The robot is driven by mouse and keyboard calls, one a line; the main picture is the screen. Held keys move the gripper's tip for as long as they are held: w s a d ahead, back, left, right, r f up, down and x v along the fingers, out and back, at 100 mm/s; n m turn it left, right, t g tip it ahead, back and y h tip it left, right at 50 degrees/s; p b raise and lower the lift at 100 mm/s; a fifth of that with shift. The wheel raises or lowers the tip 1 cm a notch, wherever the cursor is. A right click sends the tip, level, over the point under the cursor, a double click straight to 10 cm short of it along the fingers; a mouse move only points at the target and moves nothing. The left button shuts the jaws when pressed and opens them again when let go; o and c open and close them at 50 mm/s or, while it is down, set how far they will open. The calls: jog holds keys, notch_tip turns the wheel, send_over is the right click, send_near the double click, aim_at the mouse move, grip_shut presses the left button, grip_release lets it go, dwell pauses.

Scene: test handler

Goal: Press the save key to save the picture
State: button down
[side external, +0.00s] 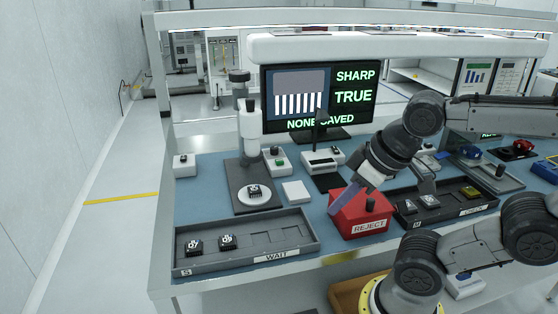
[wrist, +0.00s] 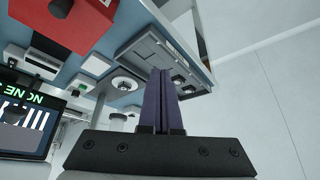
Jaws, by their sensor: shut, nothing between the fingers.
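The monitor (side external: 320,95) shows a striped picture and the words SHARP, TRUE and NONE SAVED; part of it also shows in the wrist view (wrist: 28,120). No key has a readable SAVE label. Small units with keys stand near the microscope (side external: 250,135): a white box with a dark knob (side external: 184,165) at left, a white box with a green button (side external: 278,160), and a wider unit (side external: 322,160) below the monitor. My gripper (side external: 334,209) is shut and empty, its purple fingers pointing down-left by the red REJECT bin (side external: 360,216). The fingers also show in the wrist view (wrist: 160,73).
A chip sits on the microscope's round stage (side external: 258,200). The WAIT tray (side external: 290,254) in front holds two chips. Another tray (side external: 440,211) with several chips lies right of the red bin. A white block (side external: 296,192) lies beside the stage. Blue mat is bare at far left.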

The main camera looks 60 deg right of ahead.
notch_tip(320, 180, up, 12)
jog(key=w+d+r+m+t, duration=0.1)
jog(key=w+d+m, duration=0.3)
jog(key=w+m, duration=0.4)
jog(key=w+d+r+m, duration=0.1)
jog(key=w+d+m, duration=0.2)
jog(key=w+m, duration=0.45)
jog(key=w+d+f+m+t, duration=0.1)
jog(key=w+d+m, duration=0.5)
jog(key=d, duration=0.3)
jog(key=w+d+f+m+t, duration=0.1)
jog(key=w+d+f+m, duration=0.1)
jog(key=w+d+m, duration=0.6)
notch_tip(320, 180, down, 11)
jog(key=s+d+n, duration=0.2)
jog(key=shift+s+d+t, duration=0.15)
jog(key=shift+s+t, duration=0.15)
jog(key=shift+s, duration=0.05)
